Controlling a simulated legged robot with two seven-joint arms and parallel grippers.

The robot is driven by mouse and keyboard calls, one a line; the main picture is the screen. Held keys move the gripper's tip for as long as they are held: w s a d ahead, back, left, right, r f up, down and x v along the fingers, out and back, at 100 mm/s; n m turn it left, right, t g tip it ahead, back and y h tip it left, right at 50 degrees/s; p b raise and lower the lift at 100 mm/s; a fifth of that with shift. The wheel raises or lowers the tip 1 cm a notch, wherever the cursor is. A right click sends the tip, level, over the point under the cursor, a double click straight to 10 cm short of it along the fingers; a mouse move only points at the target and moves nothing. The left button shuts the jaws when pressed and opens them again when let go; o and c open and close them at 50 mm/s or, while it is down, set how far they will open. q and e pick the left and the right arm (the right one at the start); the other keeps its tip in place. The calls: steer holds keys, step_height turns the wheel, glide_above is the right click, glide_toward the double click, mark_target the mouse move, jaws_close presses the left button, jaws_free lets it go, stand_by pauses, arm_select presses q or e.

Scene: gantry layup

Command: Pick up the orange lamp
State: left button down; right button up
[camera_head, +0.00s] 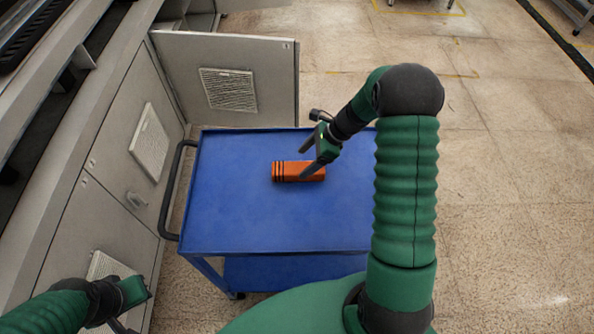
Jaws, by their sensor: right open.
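The orange lamp (288,171) is a short orange block with dark bands near its left end. It lies on the blue cart top (260,220), near the middle. My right gripper (304,164) is open at the lamp's right part, its fingers pointing down and left. One finger overlaps the lamp in the picture; I cannot tell whether it touches. My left gripper (138,308) is at the lower left, off the cart and far from the lamp; its fingers are partly cut off by the bottom edge.
The cart has a dark handle (170,190) on its left side and a lower shelf. Grey cabinets (120,160) stand on the left, with one door (235,75) open behind the cart. The cart top around the lamp is clear. Open tiled floor lies to the right.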

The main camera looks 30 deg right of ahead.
mark_target(300, 167)
steer(key=x, duration=0.4)
steer(key=shift+s+d+f, duration=0.1)
steer(key=shift+s+f, duration=0.1)
steer(key=shift+s, duration=0.05)
steer(key=shift+w+a+f, duration=0.2)
steer(key=shift+f, duration=0.1)
steer(key=shift+s, duration=0.1)
jaws_close()
